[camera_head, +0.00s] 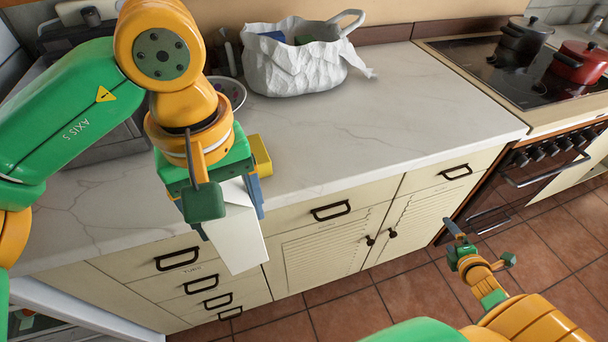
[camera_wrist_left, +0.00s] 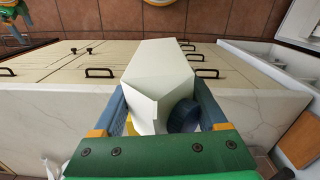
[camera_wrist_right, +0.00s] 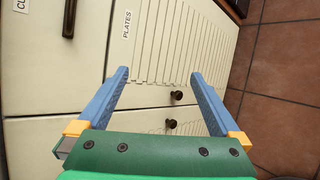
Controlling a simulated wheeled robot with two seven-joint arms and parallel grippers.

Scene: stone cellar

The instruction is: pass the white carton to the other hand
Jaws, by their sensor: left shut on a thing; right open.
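The white carton (camera_head: 238,240) hangs from my left gripper (camera_head: 228,208), in front of the counter's front edge. In the left wrist view the carton (camera_wrist_left: 158,72) sits between the two blue fingers, with a dark blue round cap (camera_wrist_left: 184,117) at its near end. My left gripper is shut on it; its upper part is partly hidden in the head view. My right gripper (camera_head: 482,242) is low at the right, in front of the cupboards, well apart from the carton. In the right wrist view its fingers (camera_wrist_right: 160,76) are spread with nothing between them.
The marble counter (camera_head: 400,120) bears a white crumpled bag (camera_head: 295,65) and a plate (camera_head: 230,93) behind my left arm. A stove with a black pot (camera_head: 524,40) and a red pot (camera_head: 580,62) stands at right. Cupboard handles jut out below. Air between the grippers is clear.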

